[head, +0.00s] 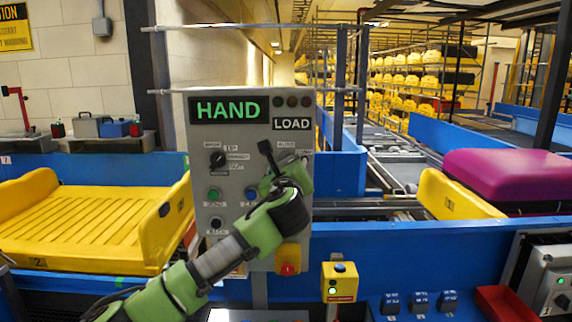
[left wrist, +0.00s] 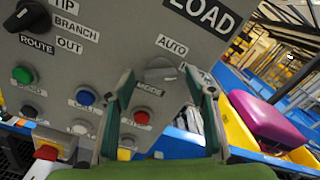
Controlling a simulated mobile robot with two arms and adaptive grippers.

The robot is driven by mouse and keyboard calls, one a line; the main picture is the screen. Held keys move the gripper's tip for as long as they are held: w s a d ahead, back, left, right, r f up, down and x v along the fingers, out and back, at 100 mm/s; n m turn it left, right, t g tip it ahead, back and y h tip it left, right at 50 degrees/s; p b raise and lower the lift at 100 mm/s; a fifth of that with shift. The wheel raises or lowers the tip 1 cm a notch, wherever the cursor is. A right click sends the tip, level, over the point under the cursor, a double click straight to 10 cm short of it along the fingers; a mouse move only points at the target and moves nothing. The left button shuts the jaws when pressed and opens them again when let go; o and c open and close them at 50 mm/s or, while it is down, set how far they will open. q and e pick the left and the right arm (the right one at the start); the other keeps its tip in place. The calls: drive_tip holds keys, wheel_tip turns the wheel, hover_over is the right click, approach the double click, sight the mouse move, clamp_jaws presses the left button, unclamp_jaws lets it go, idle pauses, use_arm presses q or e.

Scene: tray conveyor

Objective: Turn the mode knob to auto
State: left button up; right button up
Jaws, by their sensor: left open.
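The grey control panel (head: 180,125) stands upright in front of me, with a lit green HAND sign (head: 228,108) and a LOAD sign (head: 291,124). The grey mode knob (left wrist: 160,72) shows in the left wrist view between the AUTO label (left wrist: 171,46) and the MODE label (left wrist: 149,89). Its pointing direction is hard to tell. My left gripper (left wrist: 162,80) is open, with one finger on each side of the knob; contact is not clear. In the head view the gripper (head: 280,166) covers the knob.
A black route knob (head: 217,159) and several buttons sit on the panel's left part. A red-topped stop button (head: 288,268) is below my arm. A yellow tray (head: 85,225) lies left, and a purple load (head: 510,175) sits on another yellow tray (head: 450,197) at right.

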drive_tip(key=shift+d, duration=0.15)
use_arm(q)
drive_tip(key=c, duration=1.1)
use_arm(e)
drive_tip(key=shift+w+d, duration=0.25)
